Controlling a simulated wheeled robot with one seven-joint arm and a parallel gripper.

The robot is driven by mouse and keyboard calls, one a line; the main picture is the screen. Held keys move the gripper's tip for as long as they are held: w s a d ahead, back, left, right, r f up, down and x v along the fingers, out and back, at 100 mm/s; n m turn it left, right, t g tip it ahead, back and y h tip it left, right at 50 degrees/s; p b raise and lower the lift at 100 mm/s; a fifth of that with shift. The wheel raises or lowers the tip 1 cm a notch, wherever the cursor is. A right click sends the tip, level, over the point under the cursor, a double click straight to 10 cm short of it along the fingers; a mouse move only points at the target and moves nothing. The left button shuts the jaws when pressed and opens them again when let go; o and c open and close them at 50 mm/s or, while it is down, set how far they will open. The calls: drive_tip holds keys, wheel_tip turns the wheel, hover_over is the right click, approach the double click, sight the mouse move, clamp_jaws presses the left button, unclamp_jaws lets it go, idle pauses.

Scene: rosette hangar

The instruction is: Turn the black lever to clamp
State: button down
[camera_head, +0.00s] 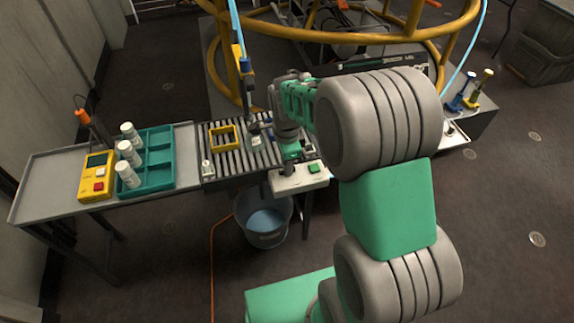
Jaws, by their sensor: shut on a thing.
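My arm reaches in from the right, and my gripper (287,163) points down at a white control box (303,180) on the front edge of the roller table. The box has a green button (314,168) on its right part. A small dark piece, which looks like the black lever (287,171), stands on the left part of the box, right at my fingertips. My gripper is shut on it. The fingers and most of the lever are small and partly hidden by my wrist, so the lever's angle cannot be told.
Left of the box is a roller conveyor (238,160) with a yellow frame (224,137) and a small white bottle (256,140). Farther left are a teal tray (160,180), white bottles and a yellow device (97,177). A bucket (263,220) stands below.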

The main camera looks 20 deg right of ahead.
drive_tip(key=shift+r+n, duration=0.1)
drive_tip(key=shift+n, duration=0.2)
idle(0.4)
drive_tip(key=n+p, duration=0.2)
drive_tip(key=n, duration=0.1)
drive_tip(key=shift+s+r+n, duration=0.1)
drive_tip(key=shift+s+n, duration=0.1)
drive_tip(key=shift+n, duration=0.1)
drive_tip(key=n+p, duration=0.1)
drive_tip(key=n, duration=0.1)
drive_tip(key=n+p, duration=0.1)
drive_tip(key=n, duration=0.2)
drive_tip(key=shift+s+d, duration=0.2)
drive_tip(key=n+p, duration=0.1)
drive_tip(key=n, duration=0.3)
drive_tip(key=shift+s+d+n+p, duration=0.1)
drive_tip(key=shift+d+n+p, duration=0.05)
drive_tip(key=shift+n+p, duration=0.25)
drive_tip(key=shift+d+n+p, duration=0.2)
drive_tip(key=shift+n+p, duration=0.2)
drive_tip(key=shift+n, duration=1.6)
drive_tip(key=c, duration=1.7)
unclamp_jaws()
wheel_tip(320, 180, up, 8)
drive_tip(key=shift+f+p, duration=0.25)
drive_tip(key=shift+p, duration=0.15)
